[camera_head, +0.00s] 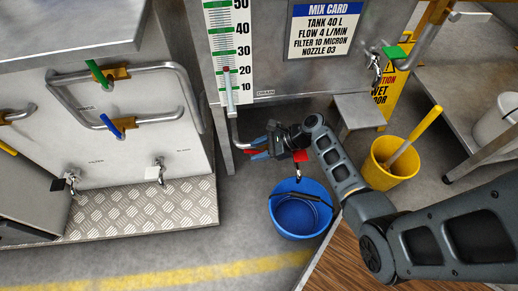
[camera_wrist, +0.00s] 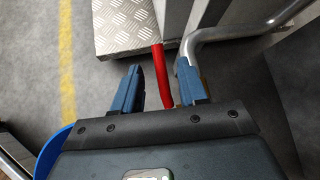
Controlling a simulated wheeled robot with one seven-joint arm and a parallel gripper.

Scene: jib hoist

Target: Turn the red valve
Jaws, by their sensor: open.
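The red valve handle (camera_wrist: 161,72) is a red lever that runs lengthwise between the two blue fingers of my gripper (camera_wrist: 159,68) in the wrist view. The fingers are open, one on each side of it, with a gap to the left finger. The right finger is closer, and I cannot tell whether it touches. In the head view, a red part of the valve (camera_head: 300,155) shows beside my gripper (camera_head: 259,147), above a spout at the tank's drain pipe. My gripper hides most of the lever there.
A blue bucket (camera_head: 300,222) stands on the floor below the spout. A bent metal pipe (camera_wrist: 235,33) runs close to the right finger. The tank panel with its gauge (camera_head: 229,60) is behind. A yellow bucket (camera_head: 388,170) and small grey stool (camera_head: 358,108) stand to the right.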

